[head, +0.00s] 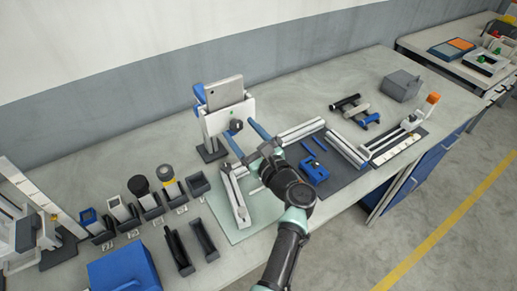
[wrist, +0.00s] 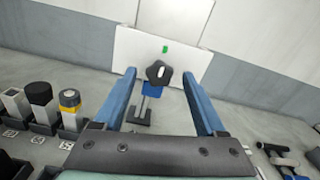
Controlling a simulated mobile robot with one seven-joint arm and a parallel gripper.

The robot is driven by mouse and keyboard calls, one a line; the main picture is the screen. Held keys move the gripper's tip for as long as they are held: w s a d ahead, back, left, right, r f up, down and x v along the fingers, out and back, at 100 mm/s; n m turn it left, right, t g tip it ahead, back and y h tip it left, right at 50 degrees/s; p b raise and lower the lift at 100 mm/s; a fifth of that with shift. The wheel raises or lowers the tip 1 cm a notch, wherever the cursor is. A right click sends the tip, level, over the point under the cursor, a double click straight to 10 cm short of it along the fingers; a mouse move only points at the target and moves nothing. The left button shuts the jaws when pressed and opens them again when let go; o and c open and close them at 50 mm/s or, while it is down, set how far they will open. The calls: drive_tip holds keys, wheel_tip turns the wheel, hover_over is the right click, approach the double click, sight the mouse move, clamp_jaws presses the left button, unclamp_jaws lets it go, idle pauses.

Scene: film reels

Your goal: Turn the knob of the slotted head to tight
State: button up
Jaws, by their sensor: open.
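The slotted head is a white plate (head: 217,121) on a stand at the back of the bench; it fills the top middle of the wrist view (wrist: 185,58). Its dark lobed knob (wrist: 153,78) faces me and bears a short white line, nearly upright in the wrist view. A green mark (wrist: 165,49) sits on the plate just above the knob. My gripper (wrist: 159,74) is open and empty, its two blue fingers reaching toward the plate. The knob appears between the fingertips; I cannot tell whether they reach around it. The knob also shows in the head view (head: 236,125).
A grey panel (head: 224,92) stands in the head's slot. Light rails (head: 300,131) and a blue clamp (head: 315,170) lie to the right of my gripper. Dark holders with several upright items, including a yellow-ringed one (head: 167,174), stand at left. A blue box (head: 124,272) is at front left.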

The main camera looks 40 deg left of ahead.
drive_tip(key=b+v, duration=0.2)
drive_tip(key=v, duration=0.9)
drive_tip(key=shift+d, duration=0.15)
